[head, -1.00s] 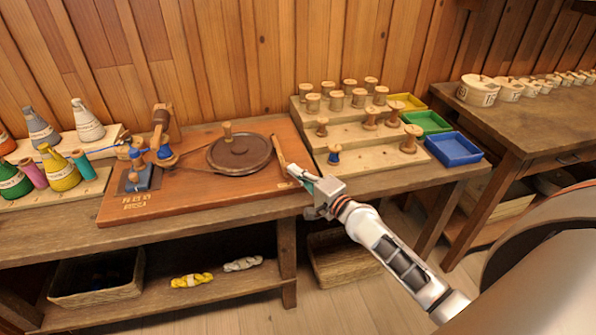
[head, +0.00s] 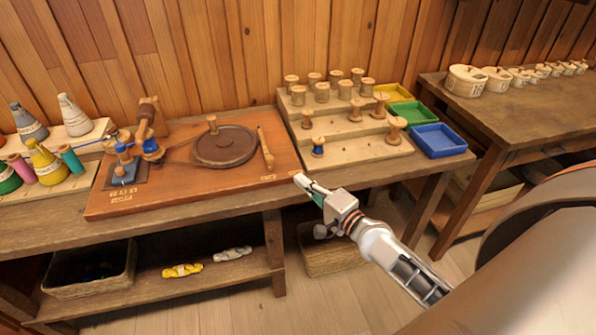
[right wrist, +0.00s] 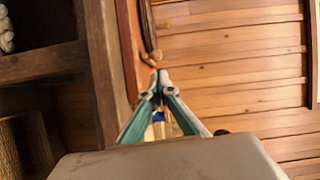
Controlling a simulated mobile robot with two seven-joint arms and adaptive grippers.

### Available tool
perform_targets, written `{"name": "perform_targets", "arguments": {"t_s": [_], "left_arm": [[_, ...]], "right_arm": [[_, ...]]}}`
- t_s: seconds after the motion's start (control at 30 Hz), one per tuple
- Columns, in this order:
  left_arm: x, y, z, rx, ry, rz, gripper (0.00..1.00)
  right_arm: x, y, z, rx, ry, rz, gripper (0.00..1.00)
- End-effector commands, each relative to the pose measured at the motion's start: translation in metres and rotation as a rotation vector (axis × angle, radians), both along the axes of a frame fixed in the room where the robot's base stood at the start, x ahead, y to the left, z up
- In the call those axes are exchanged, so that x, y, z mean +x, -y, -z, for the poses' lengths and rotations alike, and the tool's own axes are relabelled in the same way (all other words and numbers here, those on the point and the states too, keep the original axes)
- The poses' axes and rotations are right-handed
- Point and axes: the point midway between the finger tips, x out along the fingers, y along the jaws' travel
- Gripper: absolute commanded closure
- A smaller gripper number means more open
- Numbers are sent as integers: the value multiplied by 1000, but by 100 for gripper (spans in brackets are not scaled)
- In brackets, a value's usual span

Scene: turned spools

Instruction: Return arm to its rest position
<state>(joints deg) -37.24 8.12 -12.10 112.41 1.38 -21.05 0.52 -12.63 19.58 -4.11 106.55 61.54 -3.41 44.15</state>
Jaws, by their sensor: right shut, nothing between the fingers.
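My right gripper (head: 306,184) is shut and empty. In the head view its tip is by the front edge of the workbench (head: 240,206), close to the right front corner of the winder board (head: 215,186). In the right wrist view the two green-sided fingers (right wrist: 160,78) meet at their tips with nothing between them. The winder has a dark round wheel (head: 225,148) with a wooden knob and a wooden lever (head: 266,148) beside it. My left gripper is not in view.
Wooden spools stand on a stepped rack (head: 345,148), one wound with blue (head: 318,150). Yellow (head: 390,92), green (head: 413,115) and blue (head: 440,140) trays sit right of it. Thread cones (head: 45,162) stand at left. A second table (head: 500,115) holds white pots (head: 467,80). Below are baskets (head: 95,278).

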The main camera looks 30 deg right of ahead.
Motion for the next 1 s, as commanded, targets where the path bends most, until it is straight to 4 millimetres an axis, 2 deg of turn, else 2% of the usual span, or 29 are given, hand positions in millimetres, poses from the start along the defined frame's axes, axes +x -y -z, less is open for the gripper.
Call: {"name": "perform_targets", "arguments": {"t_s": [0.2,0.77,0.87,0.97,1.0], "left_arm": [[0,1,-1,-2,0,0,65],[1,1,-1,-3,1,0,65],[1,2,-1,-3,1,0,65],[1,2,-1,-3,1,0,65],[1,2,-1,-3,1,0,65]], "right_arm": [[-11,-1,-1,0,1,0,100],[-13,-4,3,-18,-4,-4,100],[-26,-17,22,-128,-22,-25,100],[-54,-39,57,-361,-51,-76,100],[-69,-50,74,-480,-63,-106,100]]}}
